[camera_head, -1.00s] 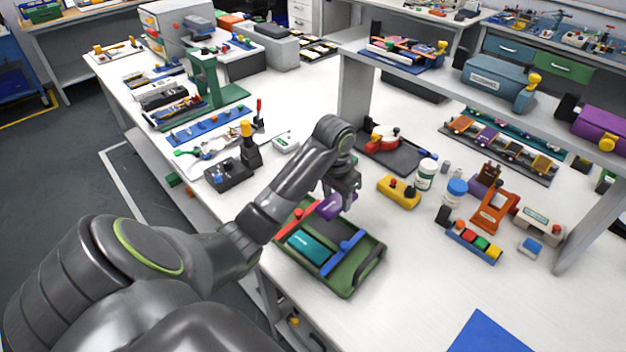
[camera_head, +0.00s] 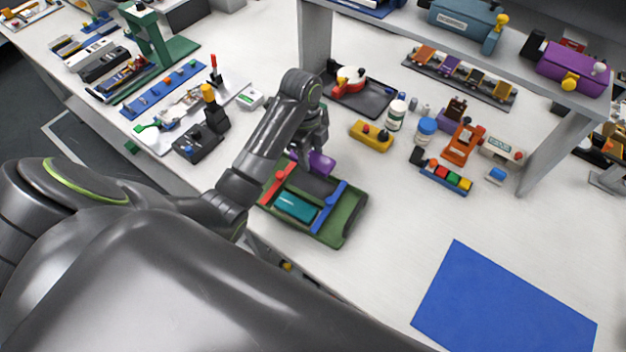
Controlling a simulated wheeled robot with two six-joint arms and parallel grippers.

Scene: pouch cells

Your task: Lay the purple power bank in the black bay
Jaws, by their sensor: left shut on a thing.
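The purple power bank (camera_head: 319,163) is at the back edge of a green tray (camera_head: 349,222), partly hidden by my left gripper (camera_head: 314,147). The gripper is shut on it. I cannot tell how far it is above the tray or table. The dark bay (camera_head: 314,182) shows in the back part of the tray, just in front of the power bank and between a red bar (camera_head: 277,184) and a blue bar (camera_head: 329,207). A teal block (camera_head: 295,207) lies in the front part between the same bars. My right gripper is out of view.
A yellow block (camera_head: 371,136) and a white bottle (camera_head: 396,115) stand behind and right of the tray. A black stand with a yellow knob (camera_head: 208,125) is to the left. A blue mat (camera_head: 505,305) lies front right, with bare table around it.

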